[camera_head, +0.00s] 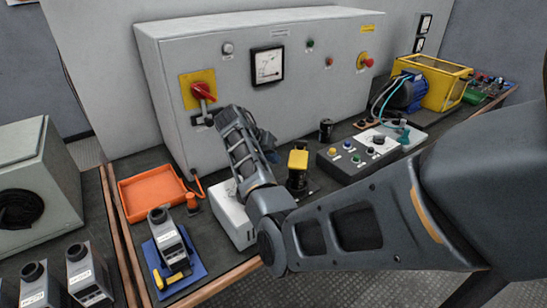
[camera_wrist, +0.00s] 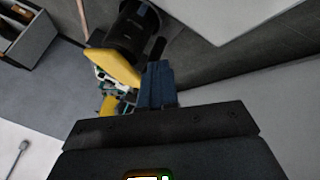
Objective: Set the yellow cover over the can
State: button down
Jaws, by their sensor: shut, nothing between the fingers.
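The yellow cover (camera_head: 298,159) shows at the top of a dark can (camera_head: 297,181) on the bench, in front of the grey cabinet. I cannot tell how fully it is seated. In the wrist view, yellow parts (camera_wrist: 118,68) with white and green bits between them lie just left of my fingers, beside a black cylinder (camera_wrist: 133,30). My gripper (camera_head: 270,154) is left of the cover in the head view, partly hidden by my arm. In the wrist view, my fingers (camera_wrist: 158,78) are together and empty, close to the yellow parts; contact is unclear.
The control box (camera_head: 362,157) with buttons stands to the right, and a small black cylinder (camera_head: 326,130) behind. A white box (camera_head: 232,216) is left of my arm. An orange tray (camera_head: 150,190) and a blue mat (camera_head: 192,266) with a device lie further left.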

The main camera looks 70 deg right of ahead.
jog(key=w+b+v, duration=0.1)
jog(key=v, duration=0.9)
jog(key=shift+a, duration=0.1)
